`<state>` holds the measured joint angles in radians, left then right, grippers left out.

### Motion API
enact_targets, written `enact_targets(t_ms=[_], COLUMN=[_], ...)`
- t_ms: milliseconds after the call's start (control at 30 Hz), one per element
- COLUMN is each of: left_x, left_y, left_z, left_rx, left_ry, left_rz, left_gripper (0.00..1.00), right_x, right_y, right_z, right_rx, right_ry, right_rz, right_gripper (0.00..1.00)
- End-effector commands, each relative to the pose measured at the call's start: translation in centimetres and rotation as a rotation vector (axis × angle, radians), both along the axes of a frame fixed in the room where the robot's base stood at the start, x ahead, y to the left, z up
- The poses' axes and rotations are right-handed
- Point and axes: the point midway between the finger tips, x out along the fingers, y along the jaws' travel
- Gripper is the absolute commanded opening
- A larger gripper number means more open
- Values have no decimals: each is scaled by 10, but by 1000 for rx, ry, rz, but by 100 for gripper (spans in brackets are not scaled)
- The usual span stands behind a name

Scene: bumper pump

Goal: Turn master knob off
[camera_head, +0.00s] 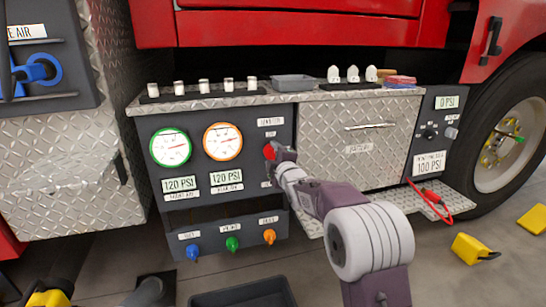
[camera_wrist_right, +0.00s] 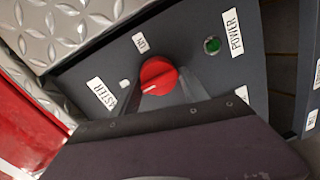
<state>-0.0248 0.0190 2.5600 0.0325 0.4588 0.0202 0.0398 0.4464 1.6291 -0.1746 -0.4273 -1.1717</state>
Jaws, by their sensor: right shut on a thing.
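The red master knob (camera_head: 269,151) is on the right part of the dark gauge panel (camera_head: 145,131). In the right wrist view the round red knob (camera_wrist_right: 158,74) has a white pointer line toward the lower left. Labels sit around it, one reading partly "MASTER" (camera_wrist_right: 101,91). A green power light (camera_wrist_right: 212,45) is near a "POWER" label (camera_wrist_right: 230,31). My right gripper (camera_head: 273,153) reaches the panel and is shut on the knob, with fingers on either side of it. In the head view the gripper hides part of the knob and nearby labels. My left gripper is not in view.
Two round gauges, green (camera_head: 170,147) and orange (camera_head: 222,141), are left of the knob. Blue (camera_head: 192,251), green (camera_head: 232,243) and orange (camera_head: 269,236) knobs sit below. A diamond-plate cabinet (camera_head: 350,158) is at right. A red cable (camera_head: 434,197) hangs beside it.

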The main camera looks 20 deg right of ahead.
Motion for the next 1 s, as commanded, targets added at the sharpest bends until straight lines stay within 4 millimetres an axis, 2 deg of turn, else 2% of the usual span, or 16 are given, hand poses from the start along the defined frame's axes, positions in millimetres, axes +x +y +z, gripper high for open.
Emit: enact_targets(t_ms=[67, 100, 133, 433, 567, 1000], left_x=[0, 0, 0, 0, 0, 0], left_y=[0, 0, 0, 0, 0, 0], left_z=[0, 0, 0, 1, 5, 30], left_rx=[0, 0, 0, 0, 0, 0], left_ry=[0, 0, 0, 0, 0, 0], left_rz=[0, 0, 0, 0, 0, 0], left_gripper=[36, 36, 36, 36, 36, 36], right_x=[0, 0, 0, 0, -8, -80], right_y=[-2, -2, -1, 0, -1, -4], right_z=[7, 7, 6, 3, 6, 13], right_rx=[-2, -2, -1, -1, 0, -1], right_ry=[-15, -15, -14, -7, -6, -8], right_rz=[-2, -2, -1, -1, 0, -2], right_gripper=[12, 60, 69, 70, 70, 70])
